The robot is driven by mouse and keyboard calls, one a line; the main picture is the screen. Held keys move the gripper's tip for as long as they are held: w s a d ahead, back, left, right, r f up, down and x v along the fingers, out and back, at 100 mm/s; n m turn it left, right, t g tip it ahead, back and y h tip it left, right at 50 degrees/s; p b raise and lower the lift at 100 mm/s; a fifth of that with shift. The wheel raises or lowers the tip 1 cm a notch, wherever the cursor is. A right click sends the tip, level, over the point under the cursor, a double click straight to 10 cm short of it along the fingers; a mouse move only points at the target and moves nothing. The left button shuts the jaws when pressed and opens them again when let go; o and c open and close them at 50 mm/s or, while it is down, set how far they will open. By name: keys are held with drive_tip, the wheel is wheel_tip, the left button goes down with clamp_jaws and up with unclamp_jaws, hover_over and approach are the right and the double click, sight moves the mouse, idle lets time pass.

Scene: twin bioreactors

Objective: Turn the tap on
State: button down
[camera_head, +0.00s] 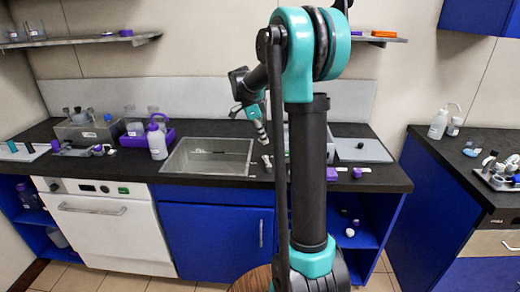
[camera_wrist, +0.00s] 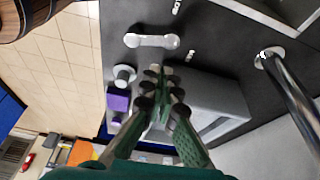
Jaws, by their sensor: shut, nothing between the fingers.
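A chrome tube (camera_wrist: 292,98), which looks like the tap, rises from a round base on the dark worktop at the right of the wrist view. In the head view the tap is not clearly seen; my arm covers part of the worktop right of the sink (camera_head: 176,168). My gripper (camera_head: 264,138) points down above the worktop at the sink's right side. In the wrist view my gripper (camera_wrist: 160,72) has its fingertips together and empty, to the left of the chrome tube and apart from it. I cannot make out a tap handle for certain.
A grey dumbbell-shaped piece (camera_wrist: 152,41) lies on the worktop near the fingertips. A grey box (camera_wrist: 218,98) is beneath the fingers. A wash bottle (camera_head: 157,141) stands left of the sink.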

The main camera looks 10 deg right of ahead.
sight(264, 158)
drive_tip(key=a+r+n, duration=0.1)
drive_tip(key=a+n, duration=0.1)
drive_tip(key=a, duration=0.8)
drive_tip(key=shift+t+h, duration=0.4)
drive_tip(key=x, duration=0.9)
drive_tip(key=shift+w+d+f, duration=0.15)
drive_tip(key=shift+w+f, duration=0.05)
drive_tip(key=shift+f, duration=0.15)
drive_tip(key=d, duration=0.2)
drive_tip(key=shift+s+d, duration=0.1)
drive_tip(key=shift+d, duration=0.9)
drive_tip(key=shift+d, duration=0.9)
